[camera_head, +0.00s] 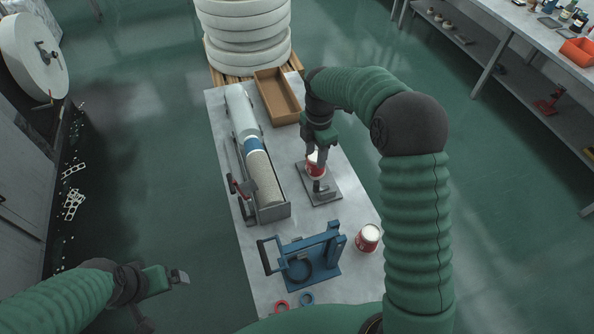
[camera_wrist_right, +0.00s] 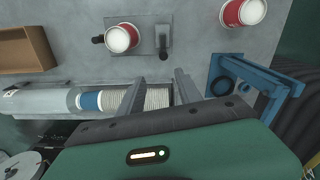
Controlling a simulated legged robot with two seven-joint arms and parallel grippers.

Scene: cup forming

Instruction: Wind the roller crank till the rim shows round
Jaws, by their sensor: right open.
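The rim roller is a grey plate (camera_head: 330,194) with a dark upright part (camera_head: 319,187) near its front; the same plate (camera_wrist_right: 146,49) shows in the wrist view. A red-and-white cup (camera_head: 314,168) is mounted on it, and its pale round mouth (camera_wrist_right: 119,38) faces the wrist camera. A black knob (camera_wrist_right: 97,39) and a grey lever (camera_wrist_right: 163,42) stand on either side of the cup; I cannot tell which is the crank. My right gripper (camera_head: 316,152) is open above the roller, with nothing between its fingers (camera_wrist_right: 158,82). My left gripper (camera_head: 181,277) hangs left of the table, its jaws unclear.
A second red cup (camera_head: 367,239) stands at the table's right edge beside a blue hand press (camera_head: 322,254). A long trough (camera_head: 273,213) holding cup stock lies left of the roller. A brown tray (camera_head: 264,88) is at the back. Red and blue rings lie at the front.

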